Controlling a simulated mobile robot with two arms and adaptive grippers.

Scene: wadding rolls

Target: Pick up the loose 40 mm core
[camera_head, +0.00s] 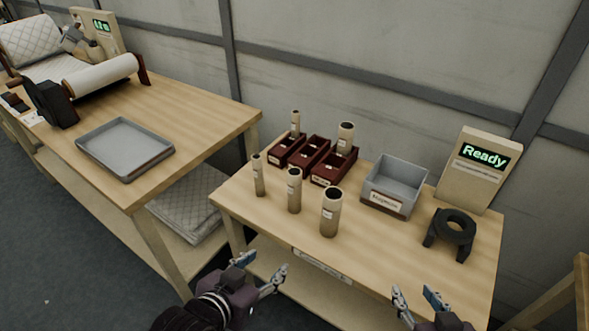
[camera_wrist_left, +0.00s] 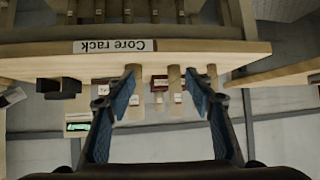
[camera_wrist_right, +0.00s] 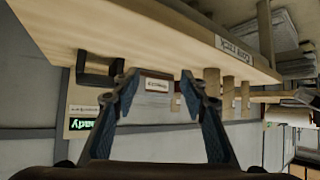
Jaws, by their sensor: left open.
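Several tan cardboard cores stand upright on the right-hand table. In front of the red bins are a thin core (camera_head: 258,175), a medium core (camera_head: 294,191) and a wide core (camera_head: 331,213). Behind the bins are another thin core (camera_head: 295,124) and a wide core (camera_head: 346,137). Their size labels are too small to read, so I cannot tell which is the 40 mm one. My left gripper (camera_head: 262,267) is open and empty before the table's front edge, below the cores. My right gripper (camera_head: 416,293) is open and empty near the front right edge.
Red bins (camera_head: 309,158), a labelled grey bin (camera_head: 395,187), a black ring stand (camera_head: 453,233) and a "Ready" display (camera_head: 476,168) stand on the table. A grey tray (camera_head: 125,147) lies on the left table. The table's front strip is clear; its edge reads "Core rack" (camera_wrist_left: 113,46).

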